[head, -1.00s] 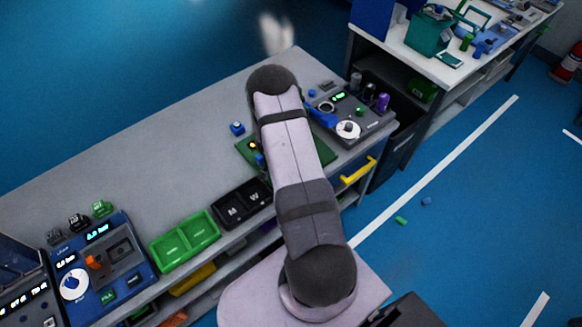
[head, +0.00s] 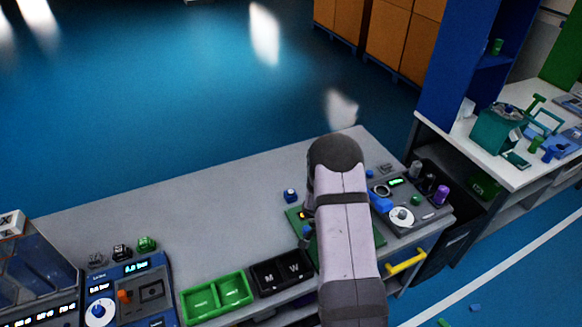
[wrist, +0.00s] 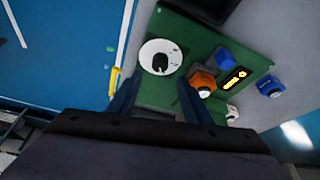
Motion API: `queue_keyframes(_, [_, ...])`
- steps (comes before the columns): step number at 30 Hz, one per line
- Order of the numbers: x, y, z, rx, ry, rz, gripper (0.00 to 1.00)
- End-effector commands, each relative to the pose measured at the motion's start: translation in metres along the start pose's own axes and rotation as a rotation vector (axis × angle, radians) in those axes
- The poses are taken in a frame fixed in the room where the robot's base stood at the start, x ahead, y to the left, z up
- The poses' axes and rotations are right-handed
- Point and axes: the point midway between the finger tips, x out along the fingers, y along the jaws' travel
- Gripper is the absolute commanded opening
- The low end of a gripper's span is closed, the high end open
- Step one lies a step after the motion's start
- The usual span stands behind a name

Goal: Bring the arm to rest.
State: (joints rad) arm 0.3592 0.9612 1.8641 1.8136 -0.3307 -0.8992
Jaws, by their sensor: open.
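My gripper (wrist: 155,98) is open in the wrist view, its two dark fingers apart with nothing seen held between them. It hangs over a green board (wrist: 185,30) on the workbench. The board carries a white dial (wrist: 160,57) with a black knob, an orange part (wrist: 203,82), a blue block (wrist: 222,58) and a small lit display (wrist: 235,77). In the head view my arm (head: 345,240) reaches over the grey bench (head: 160,215), and its links hide most of the gripper and part of the green board (head: 296,218).
A control box with a white dial (head: 401,218) stands right of my arm. A yellow handle (head: 407,261) sticks out at the bench front. The bench's back left is clear.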

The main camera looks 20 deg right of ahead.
Motion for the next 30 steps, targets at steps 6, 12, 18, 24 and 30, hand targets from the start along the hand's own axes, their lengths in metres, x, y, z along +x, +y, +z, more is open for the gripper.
queue_keyframes(6, [0.000, -0.005, 0.004, 0.105, -0.018, -0.020, 0.45])
queue_keyframes(12, [-0.008, -0.046, 0.049, 0.157, -0.195, -0.193, 0.45])
queue_keyframes(18, [-0.031, -0.018, 0.142, -0.036, -0.488, -0.214, 0.45])
queue_keyframes(24, [-0.090, 0.043, 0.201, -0.302, -0.729, -0.157, 0.45])
queue_keyframes(30, [-0.149, 0.120, 0.219, -0.674, -0.836, -0.060, 0.45])
